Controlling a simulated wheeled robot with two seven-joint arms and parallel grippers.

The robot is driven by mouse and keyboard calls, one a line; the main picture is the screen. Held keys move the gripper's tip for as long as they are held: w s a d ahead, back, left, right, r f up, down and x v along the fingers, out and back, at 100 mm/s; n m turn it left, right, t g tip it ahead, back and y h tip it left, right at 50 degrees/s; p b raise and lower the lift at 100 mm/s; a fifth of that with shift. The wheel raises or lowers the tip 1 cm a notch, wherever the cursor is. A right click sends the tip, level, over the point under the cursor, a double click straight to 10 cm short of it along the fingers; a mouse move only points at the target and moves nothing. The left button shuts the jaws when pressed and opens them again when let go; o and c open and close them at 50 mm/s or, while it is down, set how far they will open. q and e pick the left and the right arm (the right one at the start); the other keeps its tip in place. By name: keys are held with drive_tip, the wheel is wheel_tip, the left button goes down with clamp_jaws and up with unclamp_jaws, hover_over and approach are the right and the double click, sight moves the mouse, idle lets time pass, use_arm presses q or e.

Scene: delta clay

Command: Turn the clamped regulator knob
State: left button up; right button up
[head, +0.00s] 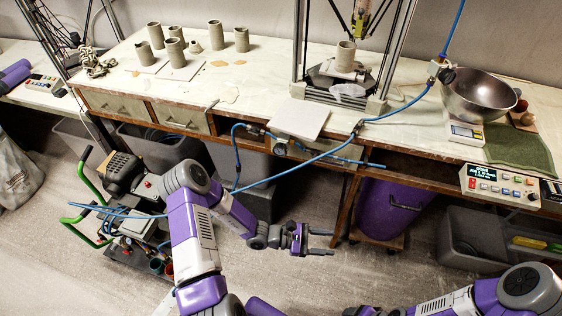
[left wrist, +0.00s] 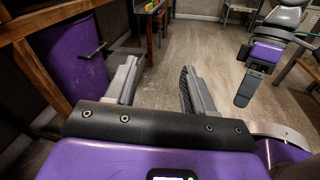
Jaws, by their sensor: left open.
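A small regulator fitting (head: 280,147) with blue hoses sits at the table's front edge, below a white sheet. A second fitting with a dark round knob (head: 447,75) is on the blue hose beside the metal bowl. I cannot tell for sure which one is the clamped regulator. My left gripper (head: 328,243) is open and empty, in the air in front of the table and well below its edge, apart from both fittings. Its two spread fingers also show in the left wrist view (left wrist: 160,75), with nothing between them.
The worktable (head: 250,105) holds clay cylinders (head: 173,52), a delta frame (head: 335,92), a metal bowl (head: 479,96) and a control box (head: 500,187). A purple bin (head: 388,207) stands underneath. A blue hose (head: 290,168) hangs before the table. The floor around my left gripper is clear.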

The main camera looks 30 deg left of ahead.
use_arm(q)
drive_tip(key=w+a+r+n+t+y, duration=0.25)
drive_tip(key=a+n+t+y, duration=0.25)
drive_tip(key=a, duration=0.4)
drive_tip(key=w+a+r+n+t+y+b, duration=0.1)
drive_tip(key=w+a+n+t+y, duration=0.35)
drive_tip(key=a, duration=0.35)
drive_tip(key=w+a+r+n+t+y, duration=0.25)
drive_tip(key=a+n+t+y, duration=0.3)
drive_tip(key=a, duration=0.35)
drive_tip(key=b+x, duration=0.2)
drive_tip(key=x, duration=0.5)
drive_tip(key=shift+w, duration=0.45)
